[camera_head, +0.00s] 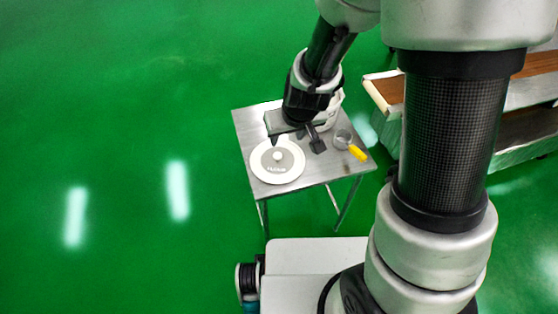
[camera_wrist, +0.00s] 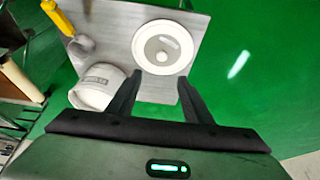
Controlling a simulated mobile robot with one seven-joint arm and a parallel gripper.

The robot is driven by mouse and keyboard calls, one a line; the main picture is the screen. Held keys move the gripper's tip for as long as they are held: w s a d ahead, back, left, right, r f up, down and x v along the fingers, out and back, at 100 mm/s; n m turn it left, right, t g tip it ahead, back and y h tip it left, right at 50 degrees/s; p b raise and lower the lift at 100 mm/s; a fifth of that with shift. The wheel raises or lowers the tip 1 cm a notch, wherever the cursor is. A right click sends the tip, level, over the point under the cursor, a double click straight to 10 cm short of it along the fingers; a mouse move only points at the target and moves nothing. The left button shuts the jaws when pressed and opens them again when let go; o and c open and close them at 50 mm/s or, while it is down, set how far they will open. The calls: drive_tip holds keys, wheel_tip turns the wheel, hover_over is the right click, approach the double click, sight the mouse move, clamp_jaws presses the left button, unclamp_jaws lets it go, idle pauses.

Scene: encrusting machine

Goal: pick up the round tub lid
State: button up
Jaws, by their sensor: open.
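The round tub lid (camera_head: 266,168) is a white disc with a grey inner area and a raised knob in the middle. It lies flat on the small metal table (camera_head: 244,122), near its left front side. In the wrist view the lid (camera_wrist: 180,62) is ahead of the fingertips. My gripper (camera_head: 295,143) is open and empty, above the table beside the lid. In the wrist view its two fingers (camera_wrist: 160,77) are spread apart, with the near edge of the lid close in front of them. I cannot tell the exact height above the lid.
A white tub (camera_wrist: 98,88) stands at the table's back, partly hidden by my arm in the head view. A scoop with a yellow handle (camera_head: 357,153) lies on the table's right side. A conveyor (camera_head: 382,90) stands to the right. Green floor left of the table is clear.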

drive_tip(key=b, duration=0.4)
approach(278, 155)
drive_tip(key=x, duration=0.2)
drive_tip(key=shift+w+d+f, duration=0.2)
drive_tip(key=shift+f, duration=0.15)
drive_tip(key=shift+a+b+x, duration=0.15)
drive_tip(key=shift+b+x, duration=0.25)
drive_tip(key=shift+x, duration=0.95)
drive_tip(key=shift+a+b+x, duration=0.2)
drive_tip(key=shift+b+x, duration=0.2)
drive_tip(key=shift+x, duration=1)
drive_tip(key=shift+s+r, duration=0.1)
drive_tip(key=c, duration=1.2)
drive_tip(key=shift+o, duration=0.2)
